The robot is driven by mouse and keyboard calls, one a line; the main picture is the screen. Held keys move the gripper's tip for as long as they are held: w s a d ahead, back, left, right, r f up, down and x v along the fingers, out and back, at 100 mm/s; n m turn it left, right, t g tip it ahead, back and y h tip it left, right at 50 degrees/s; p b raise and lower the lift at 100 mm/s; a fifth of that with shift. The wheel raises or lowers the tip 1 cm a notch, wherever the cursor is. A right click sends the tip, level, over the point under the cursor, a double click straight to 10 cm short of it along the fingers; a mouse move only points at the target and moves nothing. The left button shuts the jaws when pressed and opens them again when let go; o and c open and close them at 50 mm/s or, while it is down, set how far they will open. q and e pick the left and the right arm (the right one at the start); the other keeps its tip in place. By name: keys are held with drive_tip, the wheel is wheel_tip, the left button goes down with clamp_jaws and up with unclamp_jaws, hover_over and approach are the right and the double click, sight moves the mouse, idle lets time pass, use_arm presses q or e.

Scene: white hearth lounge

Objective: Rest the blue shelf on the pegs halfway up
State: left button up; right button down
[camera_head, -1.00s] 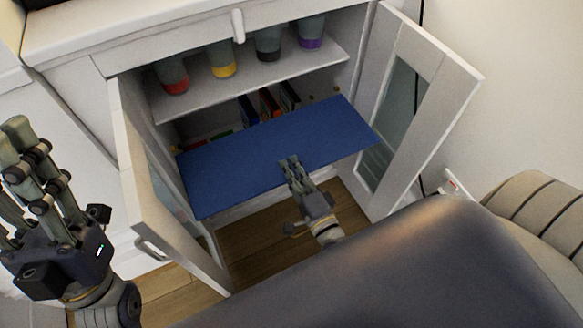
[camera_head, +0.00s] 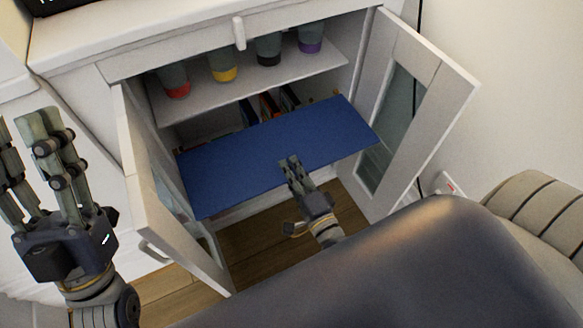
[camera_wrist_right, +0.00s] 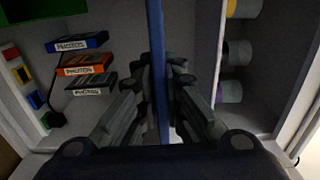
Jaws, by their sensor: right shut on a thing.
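The blue shelf (camera_head: 270,152) is a flat board, held in the open front of the white cabinet (camera_head: 105,72), below the fixed upper shelf (camera_head: 200,102). Its front part sticks out between the doors. My right gripper (camera_head: 290,166) is shut on the middle of its front edge. In the right wrist view the blue shelf (camera_wrist_right: 158,60) shows edge-on between the fingers (camera_wrist_right: 165,85). A small yellowish spot near the right inner wall may be a peg; the other pegs are hidden or too small to tell. My left gripper (camera_head: 25,150) is open and empty, left of the cabinet.
Cups with red, yellow, black and purple bands, such as the yellow one (camera_head: 223,66), stand on the upper shelf. Boxes labelled photos (camera_wrist_right: 85,64) lie below the blue shelf. The left door (camera_head: 160,200) and right door (camera_head: 420,100) stand open, close to the blue shelf's ends.

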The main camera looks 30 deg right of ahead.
sight(283, 154)
drive_tip(key=shift+r+p, duration=0.4)
drive_tip(key=shift+r, duration=0.15)
drive_tip(key=shift+r+p, duration=0.75)
drive_tip(key=shift+r, duration=0.05)
use_arm(q)
drive_tip(key=w+f+g+y, duration=0.3)
drive_tip(key=w+f+g, duration=0.5)
drive_tip(key=f, duration=0.3)
drive_tip(key=shift+w+d+p, duration=0.15)
drive_tip(key=shift+d+p, duration=0.2)
drive_tip(key=shift+p, duration=0.05)
use_arm(e)
drive_tip(key=shift+r, duration=0.35)
idle(0.5)
drive_tip(key=shift+w, duration=0.2)
drive_tip(key=shift+w, duration=1.35)
use_arm(q)
drive_tip(key=shift+w+f, duration=0.1)
drive_tip(key=shift+f, duration=0.2)
use_arm(e)
drive_tip(key=shift+w, duration=0.9)
